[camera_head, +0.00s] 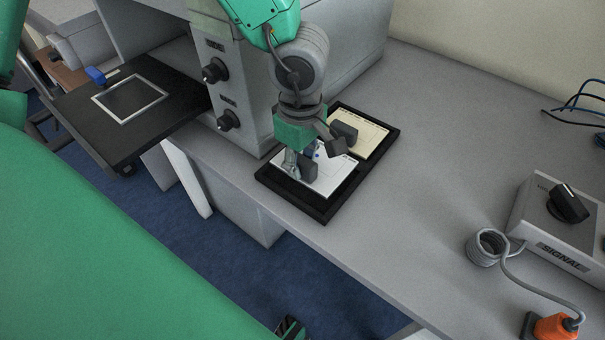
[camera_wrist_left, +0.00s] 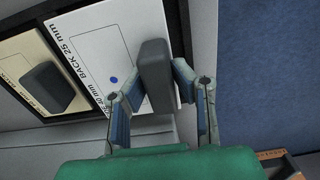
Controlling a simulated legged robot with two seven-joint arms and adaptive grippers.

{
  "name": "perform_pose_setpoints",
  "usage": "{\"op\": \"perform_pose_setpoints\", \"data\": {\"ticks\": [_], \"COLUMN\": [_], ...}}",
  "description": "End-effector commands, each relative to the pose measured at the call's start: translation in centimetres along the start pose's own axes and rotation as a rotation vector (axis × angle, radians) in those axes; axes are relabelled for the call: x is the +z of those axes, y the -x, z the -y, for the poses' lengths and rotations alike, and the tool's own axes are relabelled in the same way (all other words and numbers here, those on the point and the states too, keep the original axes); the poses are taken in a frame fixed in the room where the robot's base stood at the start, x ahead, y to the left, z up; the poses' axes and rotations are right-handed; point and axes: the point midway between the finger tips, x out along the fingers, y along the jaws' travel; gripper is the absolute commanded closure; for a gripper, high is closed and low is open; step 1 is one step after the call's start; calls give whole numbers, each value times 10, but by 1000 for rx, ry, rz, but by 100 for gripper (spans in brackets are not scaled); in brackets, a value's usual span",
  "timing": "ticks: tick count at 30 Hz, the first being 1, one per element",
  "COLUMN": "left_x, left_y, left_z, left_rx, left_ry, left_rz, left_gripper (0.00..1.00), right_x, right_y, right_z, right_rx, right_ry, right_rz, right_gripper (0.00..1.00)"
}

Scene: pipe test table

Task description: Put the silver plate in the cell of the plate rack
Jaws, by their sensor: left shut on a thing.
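The plate rack (camera_head: 322,215) is a black frame with two cells near the table's front edge. The silver plate (camera_head: 334,178), whitish with a blue dot, lies at the near cell; whether it is fully seated I cannot tell. It also shows in the left wrist view (camera_wrist_left: 112,45) with printed lettering. My left gripper (camera_head: 304,168) reaches down from above and is shut on the plate's dark grey handle (camera_wrist_left: 157,78). A cream plate (camera_head: 372,134) with its own grey handle lies in the far cell.
A grey cabinet (camera_head: 240,75) with black knobs stands close behind and left of the rack. A black shelf (camera_head: 165,85) with a silver-framed square sticks out at left. A signal box (camera_head: 560,225) with a coiled cable is at right. The table between is clear.

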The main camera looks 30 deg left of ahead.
Motion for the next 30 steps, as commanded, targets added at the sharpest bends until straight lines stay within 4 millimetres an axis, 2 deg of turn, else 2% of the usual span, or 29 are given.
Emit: {"op": "perform_pose_setpoints", "data": {"ticks": [6, 16, 17, 18, 27, 30], "left_x": [-2, -1, -1, -1, -1, -1], "left_y": [-32, -32, -32, -32, -31, -24], "left_z": [1, 0, 0, 0, 0, 0], "left_rx": [-1, 2, 2, 2, 2, 2], "left_ry": [-2, -1, -1, -1, -1, 0], "left_rz": [-1, -1, -1, -1, -1, 0], "left_gripper": [100, 100, 68, 58, 58, 58], "right_x": [1, 1, 1, 1, 1, 1], "right_y": [-16, -14, -14, -14, -14, -11], "right_z": [0, 0, 0, 0, 0, 0], "right_rx": [0, 0, 0, 0, 0, 0], "right_ry": [0, 1, 1, 1, 1, 1], "right_rz": [1, 1, 1, 1, 1, 1], "right_gripper": [60, 60, 60, 60, 60, 60]}}
